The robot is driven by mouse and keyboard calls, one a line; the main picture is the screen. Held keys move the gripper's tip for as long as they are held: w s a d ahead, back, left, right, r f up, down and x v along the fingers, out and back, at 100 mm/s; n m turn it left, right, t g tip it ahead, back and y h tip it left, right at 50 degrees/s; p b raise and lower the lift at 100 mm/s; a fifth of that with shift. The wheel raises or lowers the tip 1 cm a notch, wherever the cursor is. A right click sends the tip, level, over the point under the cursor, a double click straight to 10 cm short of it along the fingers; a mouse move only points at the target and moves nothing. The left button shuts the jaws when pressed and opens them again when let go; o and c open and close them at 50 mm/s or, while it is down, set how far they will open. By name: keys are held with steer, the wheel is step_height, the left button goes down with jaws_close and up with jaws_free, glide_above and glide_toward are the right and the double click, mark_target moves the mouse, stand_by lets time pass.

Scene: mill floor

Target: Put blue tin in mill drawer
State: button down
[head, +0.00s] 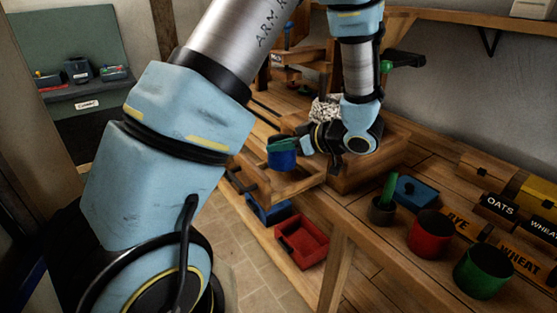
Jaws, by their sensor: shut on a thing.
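The blue tin (282,160) is in the head view near the middle, with something green along its top. My gripper (301,147) is shut on it from the right and holds it roughly upright. The tin appears over the open wooden mill drawer (297,190), which sticks out to the left of the wooden mill (368,172). I cannot tell the exact height of the tin above the drawer floor. My wrist hides part of the mill, and the tin hides part of the drawer.
A red bin (302,243) and a blue bin (268,210) sit below the drawer. On the bench at right stand a red pot (429,233), a green pot (483,271), a grey cup (383,210), a blue box (416,192) and labelled blocks. My upper arm blocks the left middle.

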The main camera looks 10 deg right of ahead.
mark_target(279, 162)
steer(key=shift+f+p, duration=0.35)
steer(key=shift+f, duration=1.8)
steer(key=shift+f, duration=0.2)
steer(key=c, duration=1)
jaws_free()
steer(key=shift+o, duration=0.2)
